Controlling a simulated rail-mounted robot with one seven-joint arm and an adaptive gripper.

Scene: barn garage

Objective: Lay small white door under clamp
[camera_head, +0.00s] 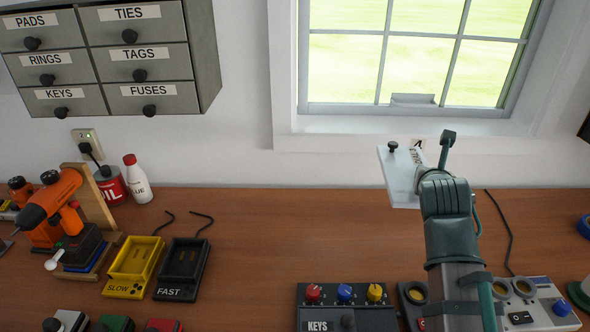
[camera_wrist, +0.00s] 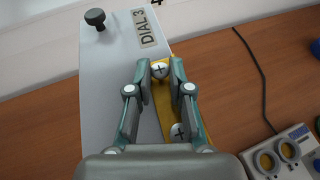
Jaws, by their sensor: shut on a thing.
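The small white door (camera_head: 397,180) is a flat pale panel with a black knob and a label; in the wrist view the door (camera_wrist: 105,80) reads "DIAL 3". A yellow strip with cross-head screws runs along its right edge. My gripper (camera_head: 421,165) is at that edge, above the back of the bench near the wall. In the wrist view the fingertips of my gripper (camera_wrist: 160,72) stand on either side of the upper screw on the strip, closed on the door. I cannot make out a clamp in either view.
The wooden bench (camera_head: 250,240) is clear in the middle. An orange drill (camera_head: 52,205), an oil can, a white bottle (camera_head: 137,180) and yellow and black chargers (camera_head: 133,265) stand left. A keys panel (camera_head: 345,308) and a switch box (camera_head: 535,312) line the front. A window is above.

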